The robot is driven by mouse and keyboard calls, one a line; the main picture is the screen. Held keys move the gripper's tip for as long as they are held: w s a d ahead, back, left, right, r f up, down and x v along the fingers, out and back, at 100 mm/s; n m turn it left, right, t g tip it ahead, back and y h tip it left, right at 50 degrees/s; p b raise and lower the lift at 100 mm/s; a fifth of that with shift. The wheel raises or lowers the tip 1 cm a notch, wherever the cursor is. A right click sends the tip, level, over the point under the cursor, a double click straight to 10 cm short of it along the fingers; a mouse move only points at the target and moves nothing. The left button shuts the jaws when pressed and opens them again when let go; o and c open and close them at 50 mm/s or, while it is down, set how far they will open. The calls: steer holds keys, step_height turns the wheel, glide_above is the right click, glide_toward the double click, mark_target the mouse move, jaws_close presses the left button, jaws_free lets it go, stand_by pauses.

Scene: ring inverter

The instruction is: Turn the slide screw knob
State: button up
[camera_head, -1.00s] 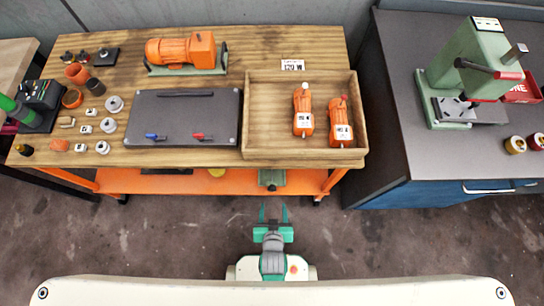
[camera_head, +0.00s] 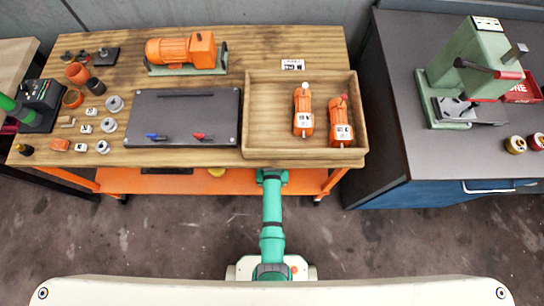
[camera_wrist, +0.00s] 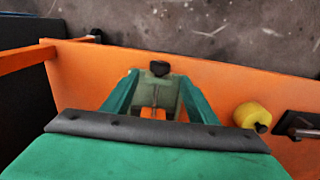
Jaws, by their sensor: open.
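In the wrist view a pale green slide device (camera_wrist: 165,97) with a dark knob (camera_wrist: 159,68) at its far end sits on the orange lower shelf. I take this dark knob to be the slide screw knob. My gripper (camera_wrist: 158,76) is open, its two green fingers on either side of the device and knob, apart from each other. I cannot tell whether the fingers touch it. In the head view my green arm (camera_head: 272,215) reaches to the bench's front edge. The gripper's fingers and the device are hidden there.
The orange shelf (camera_wrist: 220,85) lies under the wooden bench top (camera_head: 270,50). A yellow knob-like part (camera_wrist: 252,116) and a dark plate with a metal piece (camera_wrist: 298,125) are beside the device. A wooden tray (camera_head: 247,110) with two orange motors stands above. The floor in front is clear.

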steer(key=shift+f, duration=3.65)
steer(key=c, duration=1.1)
